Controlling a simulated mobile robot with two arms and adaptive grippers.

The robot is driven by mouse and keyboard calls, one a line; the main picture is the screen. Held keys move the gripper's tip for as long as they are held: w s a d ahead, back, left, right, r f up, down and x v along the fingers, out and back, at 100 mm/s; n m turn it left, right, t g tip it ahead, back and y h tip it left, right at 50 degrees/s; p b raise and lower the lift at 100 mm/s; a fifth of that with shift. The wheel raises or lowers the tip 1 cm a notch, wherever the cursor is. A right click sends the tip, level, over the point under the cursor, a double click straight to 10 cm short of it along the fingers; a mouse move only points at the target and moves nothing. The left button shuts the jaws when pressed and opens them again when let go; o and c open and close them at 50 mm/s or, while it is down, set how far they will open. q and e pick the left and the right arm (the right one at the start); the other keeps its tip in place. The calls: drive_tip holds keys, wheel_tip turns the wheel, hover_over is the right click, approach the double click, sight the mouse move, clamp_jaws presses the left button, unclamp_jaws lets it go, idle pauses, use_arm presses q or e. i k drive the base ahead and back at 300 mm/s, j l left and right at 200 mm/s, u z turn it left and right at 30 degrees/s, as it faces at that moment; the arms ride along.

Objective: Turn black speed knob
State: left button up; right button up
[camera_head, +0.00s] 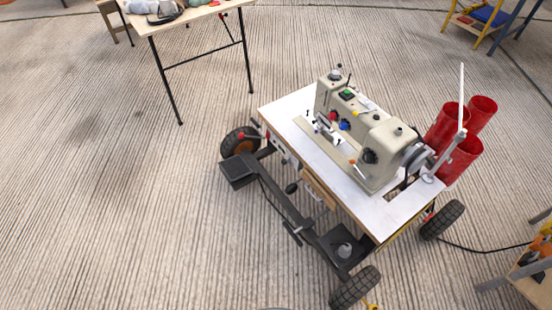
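A beige sewing machine (385,140) stands on a white-topped wheeled cart (290,108) right of centre. A round black knob (370,157) sits on the near face of the machine, toward its handwheel end. A small black knob-like part (291,188) also shows below the cart's near edge. No label is readable, so I cannot tell for sure which one is the speed knob. A red knob (333,116), a blue knob (344,125) and a green switch (347,94) are farther left on the machine. Neither of my grippers is in view.
Red cylinders (462,147) stand at the cart's right end beside a thin upright rod. The cart has black wheels (356,288) and a low dark frame with pedals. A table (150,22) is at the upper left. The striped floor (110,200) to the left is clear.

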sight(284, 161)
drive_tip(key=i+j+z, duration=0.1)
drive_tip(key=j, duration=0.3)
drive_tip(key=i+j+z, duration=0.15)
drive_tip(key=j, duration=0.3)
drive_tip(key=i+j+z, duration=0.1)
drive_tip(key=j, duration=0.3)
drive_tip(key=i, duration=0.1)
